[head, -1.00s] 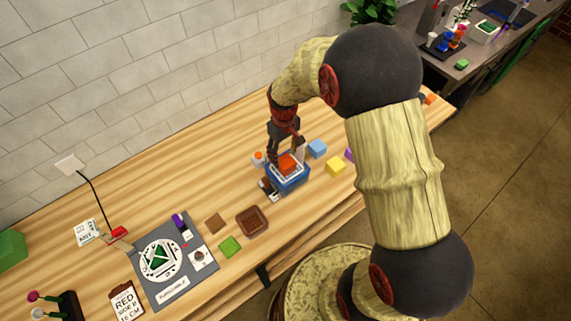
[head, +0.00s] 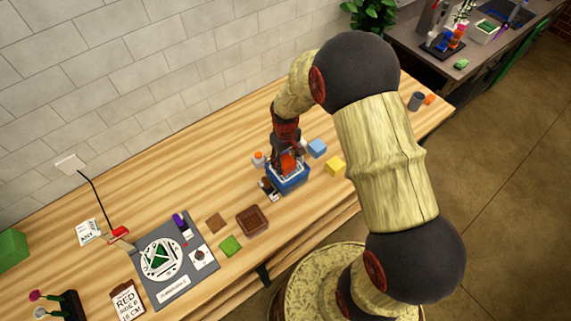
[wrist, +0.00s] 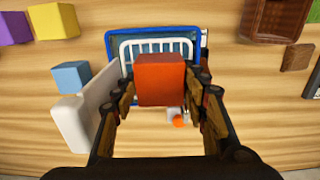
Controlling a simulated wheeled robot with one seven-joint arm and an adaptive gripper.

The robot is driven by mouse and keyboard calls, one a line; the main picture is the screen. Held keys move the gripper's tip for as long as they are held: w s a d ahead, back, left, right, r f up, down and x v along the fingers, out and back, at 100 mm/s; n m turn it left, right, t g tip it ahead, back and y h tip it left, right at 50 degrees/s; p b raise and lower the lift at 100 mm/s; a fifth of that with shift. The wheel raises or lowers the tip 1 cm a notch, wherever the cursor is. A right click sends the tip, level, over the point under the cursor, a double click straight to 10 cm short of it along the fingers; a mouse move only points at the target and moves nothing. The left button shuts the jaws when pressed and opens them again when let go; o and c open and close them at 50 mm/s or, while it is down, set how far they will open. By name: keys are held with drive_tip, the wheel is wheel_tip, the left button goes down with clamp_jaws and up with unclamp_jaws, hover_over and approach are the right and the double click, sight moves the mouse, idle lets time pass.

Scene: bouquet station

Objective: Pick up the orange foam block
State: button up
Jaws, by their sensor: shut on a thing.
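The orange foam block (wrist: 160,78) sits between the fingers of my gripper (wrist: 160,88) in the wrist view. My gripper is shut on it, with a finger against each side. In the head view the orange block (head: 287,165) shows partly behind my gripper (head: 286,160), over a blue tray (head: 288,182) with a white rack inside. The tray's blue rim also shows in the wrist view (wrist: 112,48), beyond the block. I cannot tell whether the block touches the rack.
A light blue block (head: 317,148) and a yellow block (head: 335,167) lie right of the tray. A small white item with an orange top (head: 258,158) stands to its left. A brown tray (head: 252,220) and green square (head: 230,246) lie nearer.

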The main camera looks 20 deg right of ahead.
drive_tip(key=c, duration=0.6)
drive_tip(key=shift+c, duration=0.3)
drive_tip(key=shift+w+r, duration=0.1)
drive_tip(key=shift+r, duration=0.05)
